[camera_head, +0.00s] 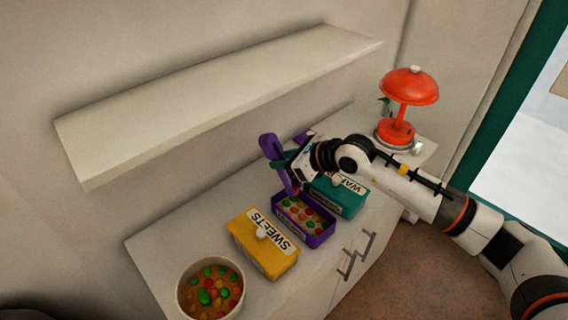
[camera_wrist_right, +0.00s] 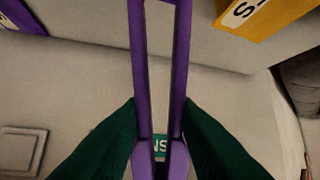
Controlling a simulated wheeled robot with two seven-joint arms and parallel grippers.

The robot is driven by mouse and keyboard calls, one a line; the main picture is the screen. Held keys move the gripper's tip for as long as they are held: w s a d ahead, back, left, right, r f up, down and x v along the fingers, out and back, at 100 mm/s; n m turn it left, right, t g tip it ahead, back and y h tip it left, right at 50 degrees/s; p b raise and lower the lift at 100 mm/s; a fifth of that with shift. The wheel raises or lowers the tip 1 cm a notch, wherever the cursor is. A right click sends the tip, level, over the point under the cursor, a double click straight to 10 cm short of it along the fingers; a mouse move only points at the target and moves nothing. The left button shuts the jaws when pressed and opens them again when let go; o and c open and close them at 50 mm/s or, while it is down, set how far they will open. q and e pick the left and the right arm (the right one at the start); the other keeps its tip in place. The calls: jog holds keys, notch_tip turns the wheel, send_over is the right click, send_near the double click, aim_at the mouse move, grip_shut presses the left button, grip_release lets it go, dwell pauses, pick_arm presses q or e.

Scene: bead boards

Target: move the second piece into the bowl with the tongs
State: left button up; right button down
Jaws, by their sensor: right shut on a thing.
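My right gripper (camera_head: 286,162) is shut on the purple tongs (camera_head: 270,148), which stand roughly upright at the left side of the open purple box (camera_head: 318,239). In the right wrist view, the green fingers of this gripper (camera_wrist_right: 160,106) clasp the two tong arms (camera_wrist_right: 137,60), which show a gap between them. The tong tips are hard to make out, and I cannot tell whether they hold a piece. The purple box holds several coloured sweets. The white bowl (camera_head: 183,302) at the lower left holds several coloured pieces. My left gripper is out of view.
A yellow lidded box (camera_head: 268,262) marked SWEETS stands between the bowl and purple box. A teal lidded box (camera_head: 345,206) is right of the purple box. A red lamp (camera_head: 409,86) stands at the cabinet's far end. A wall shelf (camera_head: 220,95) overhangs behind.

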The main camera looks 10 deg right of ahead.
notch_tip(320, 180, up, 6)
jog(key=shift+f+p, duration=0.25)
jog(key=shift+p, duration=0.9)
jog(key=s+d+f, duration=0.1)
jog(key=s+d, duration=0.3)
jog(key=s, duration=0.5)
jog(key=s+d+f+n+g+y, duration=0.1)
jog(key=s+d+f, duration=0.1)
jog(key=s+d, duration=0.3)
jog(key=s+b, duration=0.1)
jog(key=s, duration=0.3)
jog(key=shift+d+n, duration=0.15)
jog(key=shift+n, duration=0.15)
